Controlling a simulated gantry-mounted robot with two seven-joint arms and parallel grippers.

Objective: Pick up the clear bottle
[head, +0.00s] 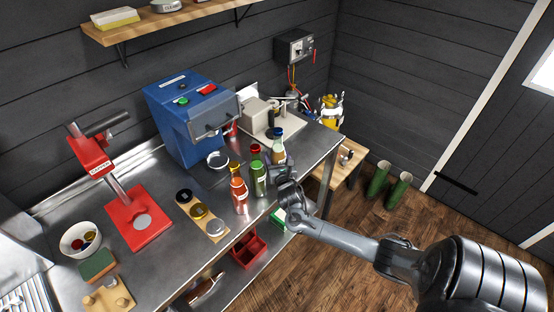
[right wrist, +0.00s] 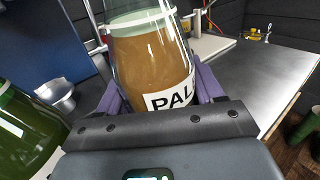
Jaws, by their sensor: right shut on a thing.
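The clear bottle (head: 278,154) has a blue cap, amber liquid and a pale label. It stands near the front right of the steel bench in the head view. My right gripper (head: 284,181) is shut on it, with its lower part hidden behind the gripper. In the right wrist view, the clear bottle (right wrist: 150,60) sits between the purple fingers, and its label reads "PAL". It looks roughly upright; I cannot tell whether its base touches the bench. My left gripper is not in view.
A green bottle (head: 258,181) and an orange-red bottle (head: 239,196) stand just left of my right gripper. A blue machine (head: 195,120) is behind them. A wooden strip (head: 204,219) holds caps. The steel bench (head: 312,152) is clear to the right.

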